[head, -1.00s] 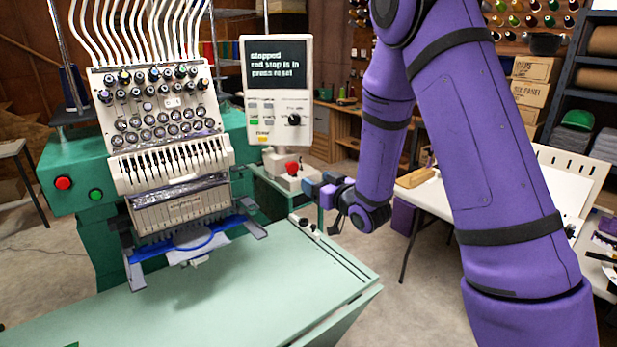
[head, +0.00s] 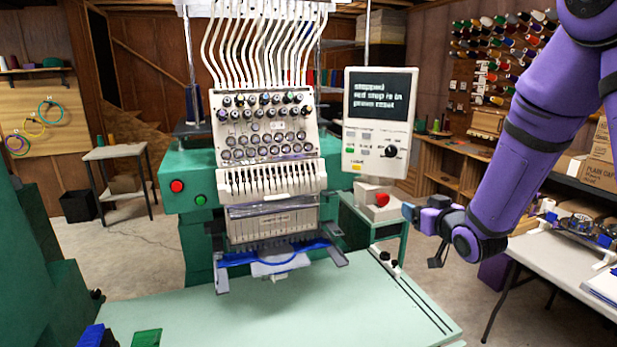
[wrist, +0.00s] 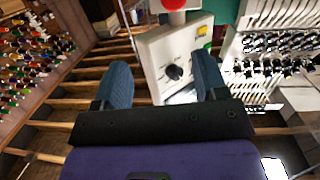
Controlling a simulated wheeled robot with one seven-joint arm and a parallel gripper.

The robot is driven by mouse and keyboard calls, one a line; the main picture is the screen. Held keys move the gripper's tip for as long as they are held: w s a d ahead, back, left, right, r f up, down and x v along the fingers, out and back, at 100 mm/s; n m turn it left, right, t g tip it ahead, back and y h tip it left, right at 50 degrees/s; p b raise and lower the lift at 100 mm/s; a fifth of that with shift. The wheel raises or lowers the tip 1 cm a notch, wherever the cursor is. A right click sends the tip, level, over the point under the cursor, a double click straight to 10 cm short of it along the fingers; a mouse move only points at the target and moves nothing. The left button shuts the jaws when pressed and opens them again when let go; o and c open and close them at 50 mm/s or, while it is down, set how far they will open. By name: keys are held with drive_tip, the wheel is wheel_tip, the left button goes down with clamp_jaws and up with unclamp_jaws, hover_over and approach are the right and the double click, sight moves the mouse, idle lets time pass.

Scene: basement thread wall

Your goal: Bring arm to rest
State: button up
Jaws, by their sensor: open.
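My gripper (head: 410,213) is at the end of my purple arm, right of the embroidery machine (head: 268,150). Its two blue fingers are spread and empty in the wrist view (wrist: 160,85). Beyond the fingertips, the wrist view shows the red stop button (wrist: 173,4) and the control panel (wrist: 165,55) with its black knob. In the head view the red stop button (head: 382,199) sits on a light box just left of my gripper, with a gap between them. The control panel (head: 380,125) screen reads stopped, red stop is in, press reset.
The pale green machine table (head: 260,315) spreads in front, below my gripper. A small side table (head: 115,153) stands at the left. Bare floor shows between the tables.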

drive_tip(key=s+d+r+m+g+h, duration=0.25)
drive_tip(key=s+r+g+h, duration=0.2)
drive_tip(key=s+r, duration=0.75)
drive_tip(key=s+a+r+g, duration=0.1)
drive_tip(key=s+g, duration=0.5)
drive_tip(key=s, duration=1.7)
drive_tip(key=shift+r+y, duration=0.35)
drive_tip(key=shift+y, duration=0.1)
